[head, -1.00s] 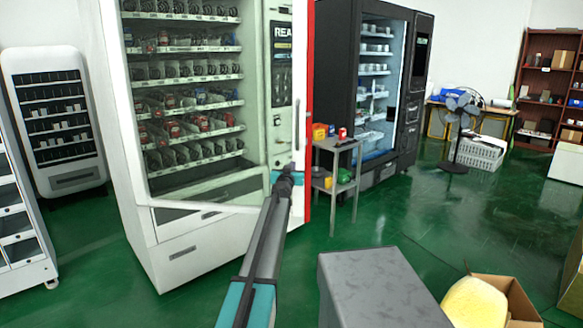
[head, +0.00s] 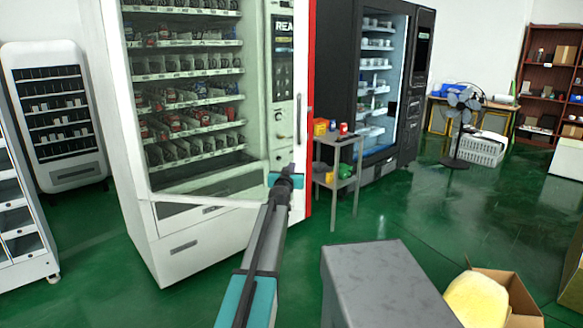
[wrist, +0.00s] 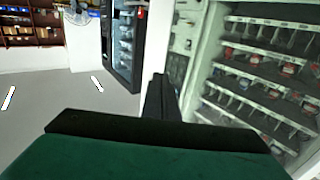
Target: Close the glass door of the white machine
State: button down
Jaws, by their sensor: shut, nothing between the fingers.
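The white machine (head: 178,252) stands left of centre in the head view, with stocked shelves behind glass. Its glass door (head: 232,203) is ajar: its lower edge slants out from the cabinet toward me. A dark handle (head: 298,118) is on the door's free right side. My gripper (head: 287,172) is at the lower right of the door, at its free edge, shut and empty. Contact with the door cannot be told. In the wrist view, the dark shut fingers (wrist: 158,92) are beside the pale door frame (wrist: 200,65).
A small grey shelf cart (head: 338,170) with coloured items stands right of the door. A black vending machine (head: 343,60) is behind it. A grey box-like block (head: 385,280) and an open carton (head: 515,295) are in front at right. Green floor is clear between.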

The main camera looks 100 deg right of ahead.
jog(key=shift+v, duration=2.75)
